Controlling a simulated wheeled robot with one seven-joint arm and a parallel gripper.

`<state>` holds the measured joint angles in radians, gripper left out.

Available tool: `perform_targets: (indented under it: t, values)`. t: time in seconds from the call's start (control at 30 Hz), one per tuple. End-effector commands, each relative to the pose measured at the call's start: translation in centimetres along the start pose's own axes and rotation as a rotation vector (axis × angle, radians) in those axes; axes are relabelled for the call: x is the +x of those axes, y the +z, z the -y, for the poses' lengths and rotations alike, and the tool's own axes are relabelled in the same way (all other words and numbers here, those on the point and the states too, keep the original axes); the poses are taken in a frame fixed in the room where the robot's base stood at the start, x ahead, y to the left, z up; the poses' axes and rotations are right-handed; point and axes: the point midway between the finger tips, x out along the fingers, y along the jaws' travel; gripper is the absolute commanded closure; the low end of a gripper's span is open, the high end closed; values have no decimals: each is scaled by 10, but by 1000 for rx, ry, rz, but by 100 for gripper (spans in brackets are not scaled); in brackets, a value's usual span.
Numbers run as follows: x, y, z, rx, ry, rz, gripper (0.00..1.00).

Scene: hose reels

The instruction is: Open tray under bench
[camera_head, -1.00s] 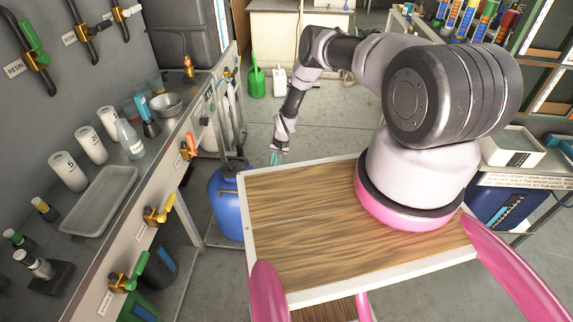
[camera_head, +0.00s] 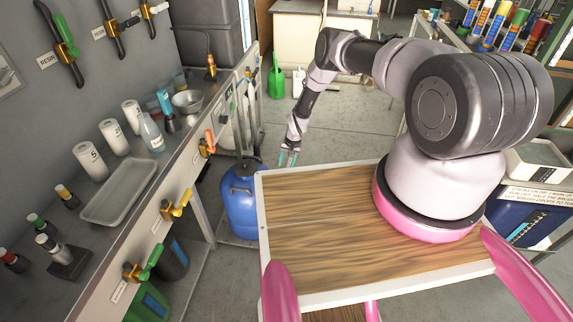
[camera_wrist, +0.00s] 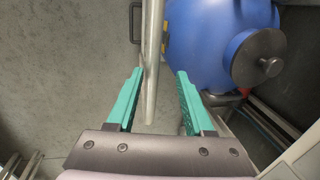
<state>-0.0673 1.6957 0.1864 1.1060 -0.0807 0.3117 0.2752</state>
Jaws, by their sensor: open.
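My gripper (camera_head: 288,158) is open and empty, hanging low beyond the far edge of my wooden top, just right of the blue drum. In the wrist view its teal fingers (camera_wrist: 160,100) are spread apart, with a grey metal post (camera_wrist: 152,60) showing between and beyond them. The bench (camera_head: 150,215) runs along the left wall, with taps on its front. No tray under the bench can be made out clearly. A shallow grey tray (camera_head: 108,215) lies on top of the bench.
A blue drum (camera_head: 240,200) stands by the bench; it also shows in the wrist view (camera_wrist: 205,45). Dark and green containers (camera_head: 172,258) stand under the bench. A green can (camera_head: 276,82) stands farther back. Grey floor (camera_head: 340,125) is open in the middle.

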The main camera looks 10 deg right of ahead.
Motion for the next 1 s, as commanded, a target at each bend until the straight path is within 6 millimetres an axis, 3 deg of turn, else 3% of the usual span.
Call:
perform_targets:
  t: [0.5, 0.67, 1.0]
  values:
    - [-90, -1, 0, 1, 0, -1, 48]
    - [-100, 0, -1, 0, 1, -1, 48]
    - [-101, 0, -1, 0, 1, 0, 48]
